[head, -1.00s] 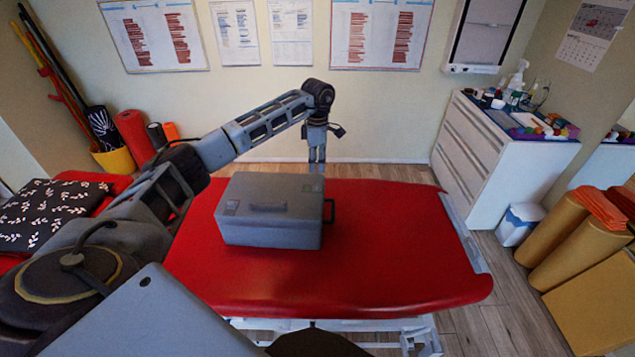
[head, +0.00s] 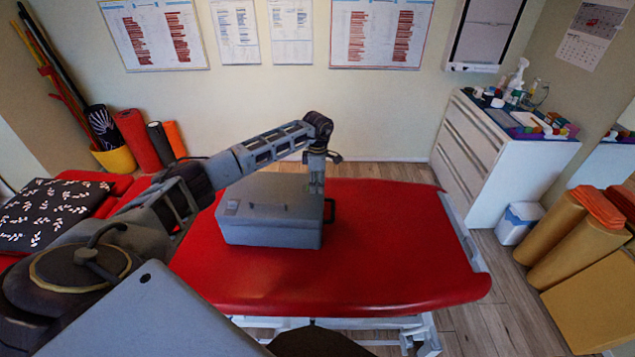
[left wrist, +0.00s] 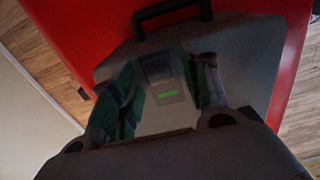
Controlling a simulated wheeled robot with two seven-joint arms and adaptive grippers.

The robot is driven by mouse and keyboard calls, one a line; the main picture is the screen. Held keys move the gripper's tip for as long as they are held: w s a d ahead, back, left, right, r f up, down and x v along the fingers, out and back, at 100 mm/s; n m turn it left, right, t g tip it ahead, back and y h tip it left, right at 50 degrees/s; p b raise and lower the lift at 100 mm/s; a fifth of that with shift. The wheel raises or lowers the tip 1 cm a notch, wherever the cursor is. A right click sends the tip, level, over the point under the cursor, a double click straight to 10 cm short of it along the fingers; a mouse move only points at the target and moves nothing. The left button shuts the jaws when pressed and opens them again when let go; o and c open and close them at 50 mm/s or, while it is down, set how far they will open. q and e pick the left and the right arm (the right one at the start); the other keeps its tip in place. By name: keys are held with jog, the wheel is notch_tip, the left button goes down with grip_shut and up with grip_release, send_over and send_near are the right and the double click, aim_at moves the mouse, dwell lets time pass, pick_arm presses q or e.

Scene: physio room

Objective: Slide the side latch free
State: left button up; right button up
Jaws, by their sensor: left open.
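A grey case (head: 265,225) lies closed on the red treatment table (head: 400,245). A black handle (head: 330,211) is on its right end and also shows in the left wrist view (left wrist: 172,10). My left gripper (head: 316,191) points down at the right part of the case lid. In the left wrist view, its two open fingers (left wrist: 166,88) stand on either side of a small latch plate (left wrist: 160,72) with a green mark. I cannot tell whether the fingers touch it. In the head view the gripper hides this latch. My right gripper is not in view.
A second small fitting (head: 231,207) sits on the left of the lid, with a flat lid handle (head: 268,207) beside it. The table is bare to the right of the case. A white drawer cabinet (head: 510,160) stands at the right.

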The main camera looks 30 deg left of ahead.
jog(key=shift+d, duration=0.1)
pick_arm(q)
grip_shut()
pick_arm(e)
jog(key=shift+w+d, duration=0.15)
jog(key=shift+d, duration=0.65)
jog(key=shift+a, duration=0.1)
